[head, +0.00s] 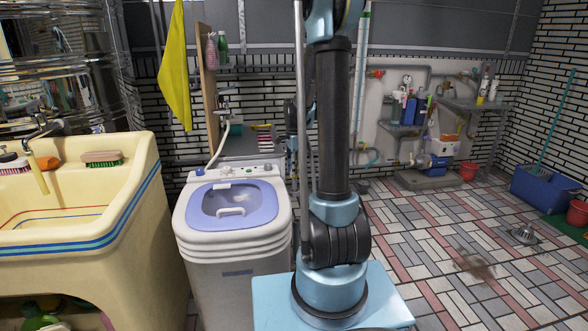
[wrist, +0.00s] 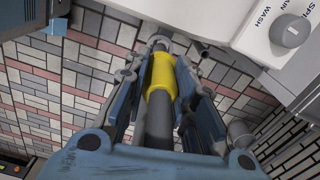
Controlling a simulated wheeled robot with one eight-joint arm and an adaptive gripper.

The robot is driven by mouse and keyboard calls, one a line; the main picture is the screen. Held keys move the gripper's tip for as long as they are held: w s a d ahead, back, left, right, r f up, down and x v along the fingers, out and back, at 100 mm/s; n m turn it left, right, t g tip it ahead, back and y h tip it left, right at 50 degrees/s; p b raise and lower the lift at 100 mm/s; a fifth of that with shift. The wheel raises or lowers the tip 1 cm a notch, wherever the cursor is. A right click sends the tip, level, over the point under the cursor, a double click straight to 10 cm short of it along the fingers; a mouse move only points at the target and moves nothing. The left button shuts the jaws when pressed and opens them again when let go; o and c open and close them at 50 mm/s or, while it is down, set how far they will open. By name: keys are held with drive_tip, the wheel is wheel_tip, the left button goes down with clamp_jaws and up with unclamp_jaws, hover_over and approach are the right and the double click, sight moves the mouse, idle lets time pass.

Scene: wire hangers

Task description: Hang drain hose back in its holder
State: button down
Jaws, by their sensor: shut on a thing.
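In the wrist view my gripper (wrist: 161,72) is shut on the drain hose (wrist: 159,122), a dark grey tube with a yellow band (wrist: 161,78) between the fingers. The hose runs lengthwise between the fingers, and its far end reaches up near the washing machine. The white washing machine (wrist: 265,40) is at the upper right of the wrist view, with a grey knob and the word WASH. In the head view the washing machine (head: 232,260) stands left of my arm, with a purple lid. I cannot make out the gripper, hose or holder in the head view.
A cream sink (head: 150,215) stands left of the washing machine. A yellow cloth (head: 175,75) hangs above. Pipes and a shelf (head: 405,128) with bottles are on the back wall. A blue bin (head: 540,190) stands at the right. The tiled floor right of my arm is mostly clear.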

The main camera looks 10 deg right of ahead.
sight(295, 190)
drive_tip(key=shift+f, duration=3.45)
drive_tip(key=c, duration=1.2)
unclamp_jaws()
drive_tip(key=shift+c, duration=0.2)
drive_tip(key=shift+r, duration=0.1)
wheel_tip(295, 190, up, 11)
drive_tip(key=shift+r, duration=0.4)
